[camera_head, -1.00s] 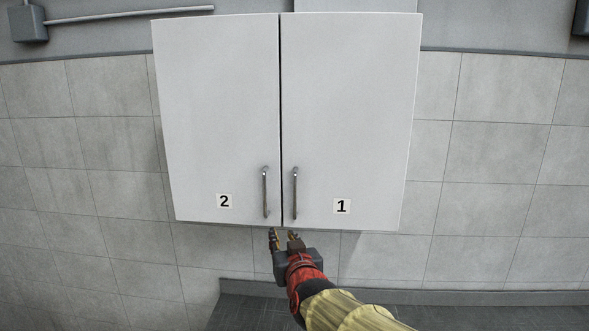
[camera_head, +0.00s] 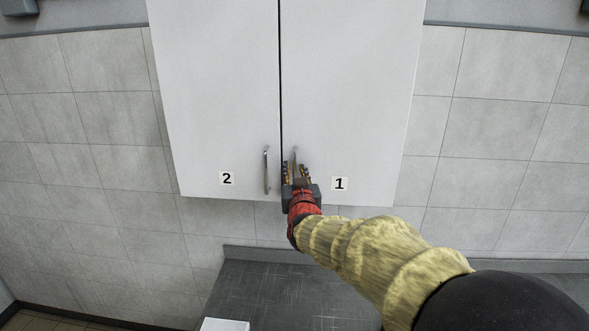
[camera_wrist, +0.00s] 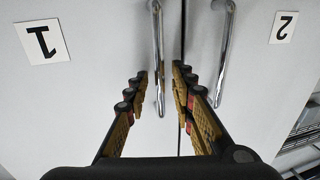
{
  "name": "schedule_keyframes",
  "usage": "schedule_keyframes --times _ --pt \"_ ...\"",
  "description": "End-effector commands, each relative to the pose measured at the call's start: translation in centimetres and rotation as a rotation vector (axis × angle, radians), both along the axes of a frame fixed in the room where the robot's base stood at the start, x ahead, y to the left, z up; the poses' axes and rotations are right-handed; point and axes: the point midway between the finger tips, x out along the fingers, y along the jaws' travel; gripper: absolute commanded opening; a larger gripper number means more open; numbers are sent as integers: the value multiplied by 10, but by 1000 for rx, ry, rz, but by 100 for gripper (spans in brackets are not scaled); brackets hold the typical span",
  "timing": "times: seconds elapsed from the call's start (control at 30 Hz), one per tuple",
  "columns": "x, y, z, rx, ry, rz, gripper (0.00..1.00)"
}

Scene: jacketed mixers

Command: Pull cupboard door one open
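Cupboard door one (camera_head: 350,90) is a white door on the right, marked with a "1" label, and it is shut. Its upright metal bar handle (camera_head: 295,155) is near the door's left edge, partly hidden by my gripper (camera_head: 297,170). My gripper is open at the handle's lower part. In the wrist view, the handle (camera_wrist: 158,50) of door one stands between the two fingers of my gripper (camera_wrist: 160,75), with gaps on both sides. The "1" label (camera_wrist: 42,41) shows at left there, upside down.
Door two (camera_head: 215,90) is shut on the left, and its handle (camera_head: 266,170) is close beside my gripper. In the wrist view this handle (camera_wrist: 224,55) lies just outside the right finger. A dark worktop (camera_head: 270,290) with a white object (camera_head: 225,324) is below.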

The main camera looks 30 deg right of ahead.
Motion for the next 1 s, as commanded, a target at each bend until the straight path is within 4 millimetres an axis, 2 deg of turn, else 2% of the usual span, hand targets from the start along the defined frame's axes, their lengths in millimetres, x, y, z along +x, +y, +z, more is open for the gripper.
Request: schedule_keyframes --times 0.37,0.8,1.0 --pt "6 -3 -1 0 1 0 25" --pt "6 -2 0 1 1 1 1" --pt "6 -2 0 1 1 1 0"
